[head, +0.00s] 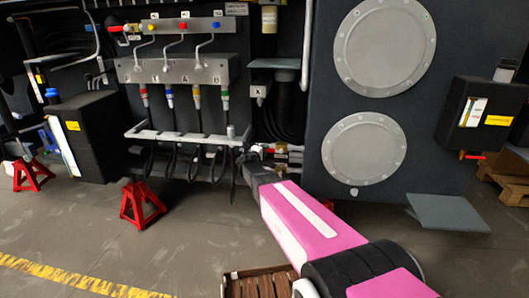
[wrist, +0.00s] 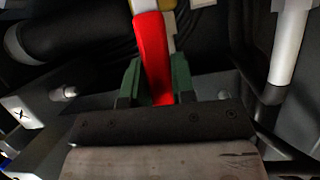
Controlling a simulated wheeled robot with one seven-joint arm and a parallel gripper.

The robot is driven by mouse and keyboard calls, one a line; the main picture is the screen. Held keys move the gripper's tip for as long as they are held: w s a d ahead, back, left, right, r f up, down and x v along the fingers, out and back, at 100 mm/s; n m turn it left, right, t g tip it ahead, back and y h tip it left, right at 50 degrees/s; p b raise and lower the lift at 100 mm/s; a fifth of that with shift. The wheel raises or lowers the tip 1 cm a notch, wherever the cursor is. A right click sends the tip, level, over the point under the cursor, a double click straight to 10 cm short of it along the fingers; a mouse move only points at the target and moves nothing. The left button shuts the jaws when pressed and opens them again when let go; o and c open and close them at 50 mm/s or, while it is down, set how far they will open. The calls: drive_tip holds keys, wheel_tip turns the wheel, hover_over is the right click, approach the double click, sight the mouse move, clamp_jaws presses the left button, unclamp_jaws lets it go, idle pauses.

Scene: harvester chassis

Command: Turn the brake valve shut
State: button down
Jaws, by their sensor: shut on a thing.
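The brake valve's red lever (wrist: 152,50) runs down the middle of the wrist view. Its upper end meets a pale and yellowish fitting at the top edge. My gripper (wrist: 157,88) has its green fingers on both sides of the lever's lower part and is shut on it. The lever's tip is hidden behind the dark gripper body. In the head view my gripper (head: 254,160) reaches to low pipework left of the round covers. The valve there is small and partly hidden, so I cannot tell its angle.
Several hoses hang from a coupling panel (head: 180,70) with a rail (head: 185,137) below, close left of my gripper. A dark panel with round covers (head: 364,147) stands right. Red stands (head: 140,204) are on the floor. In the wrist view a white pipe (wrist: 288,45) is at right.

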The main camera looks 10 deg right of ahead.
sight(281, 150)
drive_tip(key=r+m, duration=0.2)
drive_tip(key=r+m+g+y, duration=0.1)
drive_tip(key=shift+s+d, duration=0.2)
drive_tip(key=shift+d, duration=0.15)
drive_tip(key=r+m, duration=0.1)
drive_tip(key=d+r+m+y, duration=0.1)
drive_tip(key=d+m+y, duration=0.1)
drive_tip(key=shift+s+r+m, duration=0.3)
drive_tip(key=shift+r+m, duration=0.1)
drive_tip(key=d+r+m+y, duration=0.1)
drive_tip(key=s+d+m+y, duration=0.1)
drive_tip(key=m, duration=0.1)
drive_tip(key=shift+d+r, duration=0.25)
drive_tip(key=shift+r, duration=0.1)
drive_tip(key=shift+s+d+r+m+y, duration=0.1)
drive_tip(key=shift+s+d+m+y, duration=0.1)
drive_tip(key=shift+d+m+y, duration=0.45)
drive_tip(key=shift+s+d+r+m+y, duration=0.1)
drive_tip(key=shift+s+d+m+y, duration=0.1)
drive_tip(key=shift+d+m+y, duration=0.45)
drive_tip(key=shift+d+m, duration=0.2)
drive_tip(key=shift+m, duration=0.1)
drive_tip(key=c, duration=0.9)
unclamp_jaws()
drive_tip(key=shift+c, duration=0.2)
drive_tip(key=shift+s+r, duration=0.1)
drive_tip(key=v, duration=1)
drive_tip(key=shift+s+a, duration=0.2)
drive_tip(key=shift+s, duration=0.1)
